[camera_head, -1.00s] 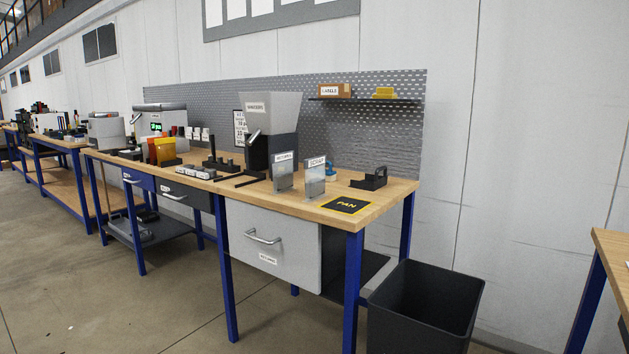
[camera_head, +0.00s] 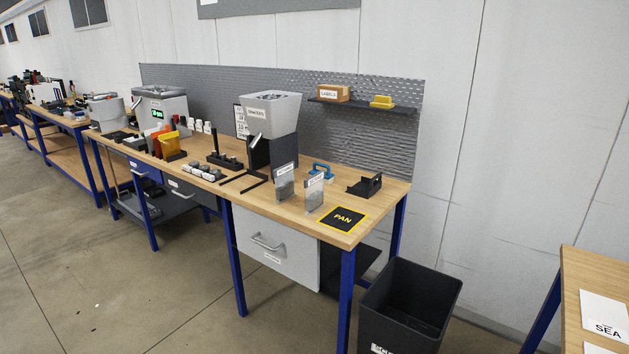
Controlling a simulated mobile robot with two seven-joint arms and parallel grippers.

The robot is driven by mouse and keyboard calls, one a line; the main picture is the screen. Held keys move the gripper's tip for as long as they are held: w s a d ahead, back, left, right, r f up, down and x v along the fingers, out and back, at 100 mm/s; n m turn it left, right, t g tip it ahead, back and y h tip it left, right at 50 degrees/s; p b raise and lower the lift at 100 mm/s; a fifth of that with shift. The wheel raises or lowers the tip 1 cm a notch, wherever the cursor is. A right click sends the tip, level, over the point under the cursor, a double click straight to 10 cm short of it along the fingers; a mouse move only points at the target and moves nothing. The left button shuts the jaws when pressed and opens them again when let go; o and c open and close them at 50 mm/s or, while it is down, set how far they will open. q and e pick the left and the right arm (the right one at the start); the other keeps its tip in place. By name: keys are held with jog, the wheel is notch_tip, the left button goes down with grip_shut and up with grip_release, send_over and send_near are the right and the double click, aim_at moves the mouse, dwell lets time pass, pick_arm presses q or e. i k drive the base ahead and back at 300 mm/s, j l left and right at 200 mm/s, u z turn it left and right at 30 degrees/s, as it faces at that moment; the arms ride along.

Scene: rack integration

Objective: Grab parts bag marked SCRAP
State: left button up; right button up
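The parts bag marked SCRAP (camera_head: 314,194) is a clear, upright bag with a white label at its top. It stands on the wooden workbench (camera_head: 290,216) near the front edge, left of the black and yellow PAN mat (camera_head: 344,218). The lettering is small and blurred now but reads SCRAP in the earlier view. A similar labelled bag (camera_head: 284,184) stands just to its left. Neither of my grippers shows in this view.
A grey-topped hopper (camera_head: 272,112) stands behind the bags. A blue-handled item (camera_head: 321,171) and a black holder (camera_head: 364,186) are behind and right. A shelf holds a LABELS box (camera_head: 333,93). A dark bin (camera_head: 408,305) stands on the floor; open floor lies in front.

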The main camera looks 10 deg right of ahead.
aim_at(313, 185)
jog(key=i+u, duration=0.1)
jog(key=i, duration=1.1)
